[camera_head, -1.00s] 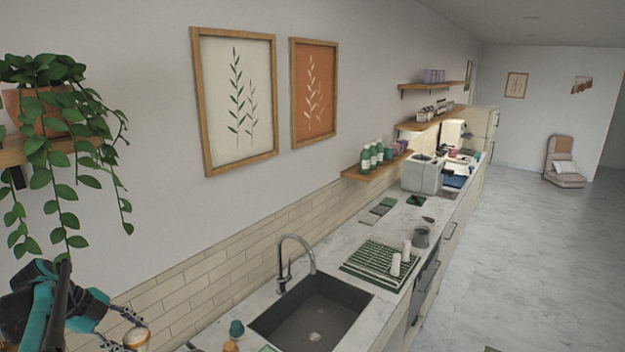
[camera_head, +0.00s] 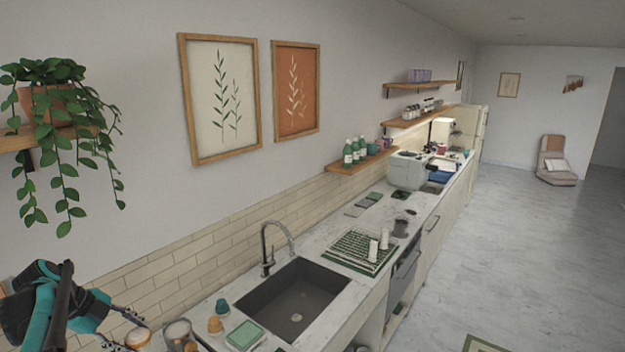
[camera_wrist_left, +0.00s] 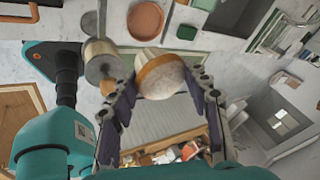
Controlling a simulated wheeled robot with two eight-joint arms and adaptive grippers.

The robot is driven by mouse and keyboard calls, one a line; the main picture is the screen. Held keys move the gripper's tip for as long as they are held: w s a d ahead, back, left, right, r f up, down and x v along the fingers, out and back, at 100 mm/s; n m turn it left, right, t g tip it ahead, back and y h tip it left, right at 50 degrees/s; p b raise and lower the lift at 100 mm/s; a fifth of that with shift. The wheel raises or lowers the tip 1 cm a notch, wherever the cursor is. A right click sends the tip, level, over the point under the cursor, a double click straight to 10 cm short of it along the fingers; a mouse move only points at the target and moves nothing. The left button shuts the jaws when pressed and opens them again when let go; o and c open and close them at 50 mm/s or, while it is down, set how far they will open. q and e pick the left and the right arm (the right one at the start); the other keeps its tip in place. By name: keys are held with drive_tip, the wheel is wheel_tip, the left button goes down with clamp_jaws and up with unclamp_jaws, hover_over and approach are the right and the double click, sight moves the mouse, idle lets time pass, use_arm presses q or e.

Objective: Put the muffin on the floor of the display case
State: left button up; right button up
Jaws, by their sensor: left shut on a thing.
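My left gripper (camera_head: 138,331) is at the lower left of the head view, shut on the muffin (camera_head: 138,339). I cannot make out the display case for certain in either view. My right gripper is not in view.
A metal canister (camera_head: 178,333) stands close beside the muffin. A terracotta dish (camera_wrist_left: 146,20) shows in the wrist view. Open floor is at right.

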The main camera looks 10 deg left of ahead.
sight(147, 339)
use_arm(q)
drive_tip(key=shift+n+t+y, duration=0.3)
drive_tip(key=shift+n+y, duration=0.1)
drive_tip(key=shift+n, duration=0.4)
drive_tip(key=w+d+f, duration=0.1)
drive_tip(key=f, duration=0.1)
drive_tip(key=w+d+f, duration=0.1)
drive_tip(key=d+f, duration=0.1)
drive_tip(key=shift+w+d+f, duration=0.1)
drive_tip(key=shift+w+d, duration=0.1)
drive_tip(key=shift+d, duration=0.1)
drive_tip(key=s+d+f+n+y, duration=0.1)
drive_tip(key=d+f+n+y, duration=0.2)
drive_tip(key=d+f+n, duration=0.5)
drive_tip(key=d+f+n+y, duration=0.2)
drive_tip(key=d+n, duration=0.1)
drive_tip(key=d, duration=0.9)
drive_tip(key=s+d+f+n+y, duration=0.1)
drive_tip(key=d+f+n+y, duration=0.2)
drive_tip(key=d+f+n, duration=0.5)
wheel_tip(147, 339, down, 22)
drive_tip(key=d+m+b, duration=0.1)
drive_tip(key=b, duration=2.3)
drive_tip(key=shift+s+d+f+m+g+b, duration=0.15)
drive_tip(key=shift+d+m+g+b, duration=0.15)
drive_tip(key=shift+m+g, duration=0.1)
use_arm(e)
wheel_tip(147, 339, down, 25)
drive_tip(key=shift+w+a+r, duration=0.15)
